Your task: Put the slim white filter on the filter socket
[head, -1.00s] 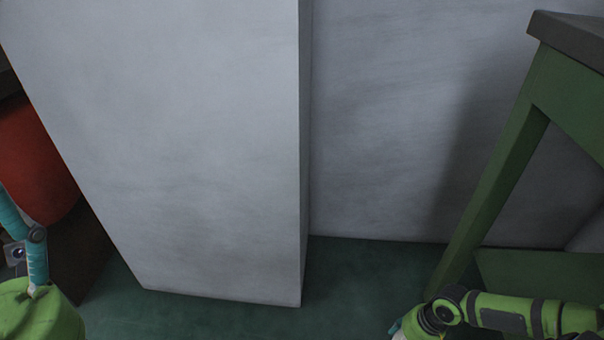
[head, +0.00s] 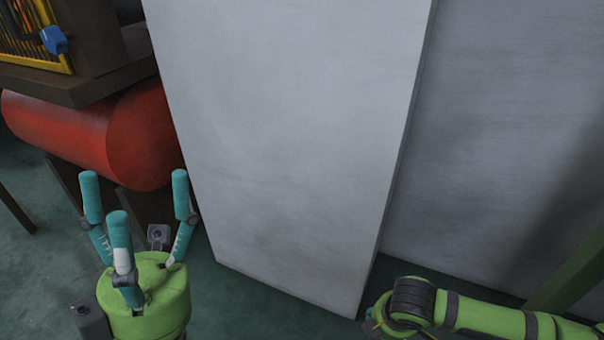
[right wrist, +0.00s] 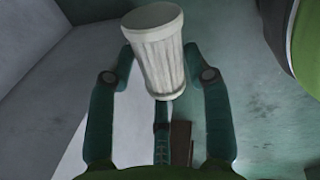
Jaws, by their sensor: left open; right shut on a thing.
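The white filter (right wrist: 158,55), a ribbed cylinder with a smooth pale end cap, shows in the right wrist view. My right gripper (right wrist: 160,70) is shut on it, with its teal fingers around the filter's sides and below it. In the head view only a part of my right arm shows at the lower right, and its fingers and the filter are out of sight there. My left gripper (head: 137,205) stands at the lower left of the head view, its teal fingers pointing up, open and empty. I cannot make out the filter socket in either view.
A tall white panel (head: 290,130) stands right in front. A red cylindrical tank (head: 110,135) lies at the left under a dark bench (head: 85,85) with a blue part (head: 54,40) above it. A green table leg (head: 570,270) is at the right. Green floor (head: 40,265) is free at the left.

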